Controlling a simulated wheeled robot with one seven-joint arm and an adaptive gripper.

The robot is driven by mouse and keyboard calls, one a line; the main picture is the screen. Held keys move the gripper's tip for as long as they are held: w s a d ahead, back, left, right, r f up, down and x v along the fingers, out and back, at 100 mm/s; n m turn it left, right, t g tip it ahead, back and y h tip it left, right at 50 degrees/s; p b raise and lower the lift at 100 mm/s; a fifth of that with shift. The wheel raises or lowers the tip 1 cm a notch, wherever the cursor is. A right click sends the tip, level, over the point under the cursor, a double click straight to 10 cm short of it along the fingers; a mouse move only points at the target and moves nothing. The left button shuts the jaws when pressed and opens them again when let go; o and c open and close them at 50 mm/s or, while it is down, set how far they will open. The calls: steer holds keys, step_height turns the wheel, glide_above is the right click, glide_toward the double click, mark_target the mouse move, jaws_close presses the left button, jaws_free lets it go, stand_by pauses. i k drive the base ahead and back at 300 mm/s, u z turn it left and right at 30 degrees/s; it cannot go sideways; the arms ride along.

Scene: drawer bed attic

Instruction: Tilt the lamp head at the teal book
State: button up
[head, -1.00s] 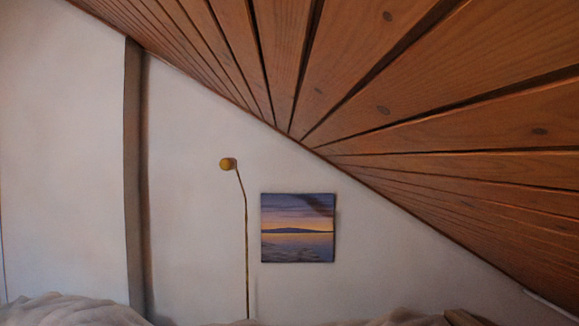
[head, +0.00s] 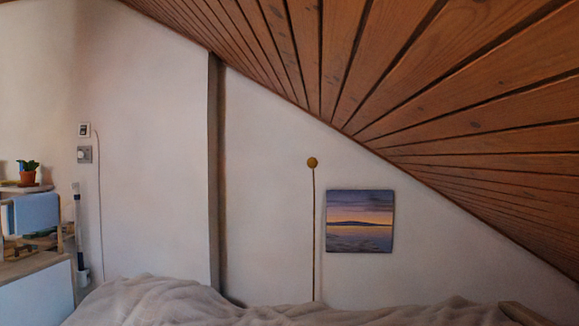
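A thin floor lamp stands against the far wall beyond the bed. Which way the head points is hard to tell at this size. I see no teal book. My gripper is not in view.
A bed with rumpled pale bedding (head: 170,304) fills the bottom of the view. A sunset picture (head: 360,221) hangs right of the lamp. A sloped wooden ceiling (head: 450,130) comes down at the right. A desk (head: 32,268) with a potted plant (head: 28,173) stands at the left.

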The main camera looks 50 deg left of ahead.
mark_target(312, 162)
steer(key=k, duration=1.85)
steer(key=u, duration=1.3)
steer(key=i, duration=1.65)
steer(key=u, duration=0.05)
